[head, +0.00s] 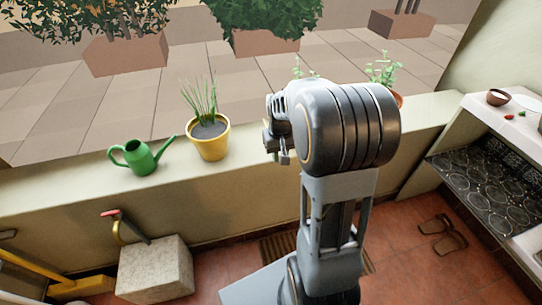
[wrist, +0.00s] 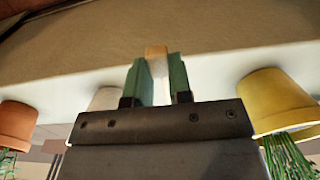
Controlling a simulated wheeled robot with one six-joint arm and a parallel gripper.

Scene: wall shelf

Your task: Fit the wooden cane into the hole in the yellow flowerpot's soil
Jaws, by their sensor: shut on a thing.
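The yellow flowerpot (head: 209,142) stands upright on the ledge, with dark soil (head: 210,130) and tall grassy leaves. I cannot make out the hole in the soil. The pot also shows upside down at the right of the wrist view (wrist: 272,100). My gripper (wrist: 158,82) has its green fingers shut on the wooden cane (wrist: 156,53); only a short pale tan piece of the cane shows. In the head view my gripper (head: 276,135) is to the right of the yellow pot and apart from it, partly hidden by my arm. The cane cannot be made out there.
A green watering can (head: 141,158) stands left of the yellow pot on the ledge. Behind my arm are small plants (head: 382,72). An orange pot (wrist: 16,125) and a white pot (wrist: 105,98) show in the wrist view. A stone block (head: 155,270) is below.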

